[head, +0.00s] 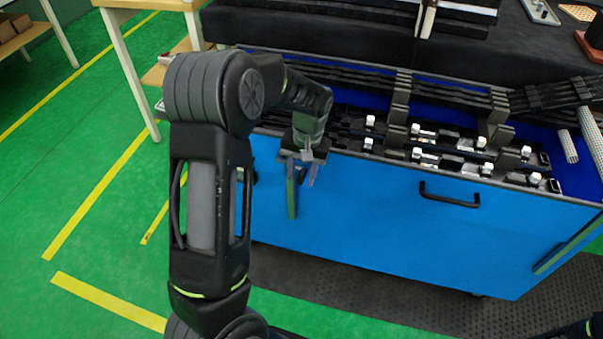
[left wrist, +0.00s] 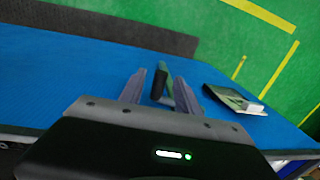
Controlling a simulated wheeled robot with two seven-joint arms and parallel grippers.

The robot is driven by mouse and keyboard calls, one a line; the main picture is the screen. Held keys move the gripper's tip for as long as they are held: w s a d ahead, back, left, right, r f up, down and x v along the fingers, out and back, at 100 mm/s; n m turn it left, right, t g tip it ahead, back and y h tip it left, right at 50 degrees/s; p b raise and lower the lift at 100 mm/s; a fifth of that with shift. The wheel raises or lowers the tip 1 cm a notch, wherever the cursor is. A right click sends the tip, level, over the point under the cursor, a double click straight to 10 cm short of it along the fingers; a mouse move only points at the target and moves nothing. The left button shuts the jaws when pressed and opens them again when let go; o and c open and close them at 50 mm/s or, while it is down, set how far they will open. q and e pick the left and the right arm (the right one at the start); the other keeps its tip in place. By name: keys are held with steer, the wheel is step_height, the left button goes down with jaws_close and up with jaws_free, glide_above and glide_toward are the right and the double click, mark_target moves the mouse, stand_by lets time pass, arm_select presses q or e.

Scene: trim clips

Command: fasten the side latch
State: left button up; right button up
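My left gripper (head: 304,176) is at the upper edge of the blue cart front (head: 375,220), fingers pointing down. In the left wrist view my left gripper (left wrist: 160,85) has its fingers apart. A dark upright bar with a greenish side (left wrist: 160,82) shows between and beyond the fingertips; contact cannot be told. My right gripper is not in view; only a bit of dark arm shows at the lower right corner.
A black handle (head: 449,196) sticks out of the cart front. A slanted green strip (head: 563,250) is at its right end. A dark flat piece (left wrist: 235,101) lies by the panel's edge in the wrist view. Clips and bars fill the cart top. Green floor (head: 95,170) is free at left.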

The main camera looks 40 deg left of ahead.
arm_select(q)
steer(key=shift+c, duration=0.2)
jaws_close()
stand_by(1.1)
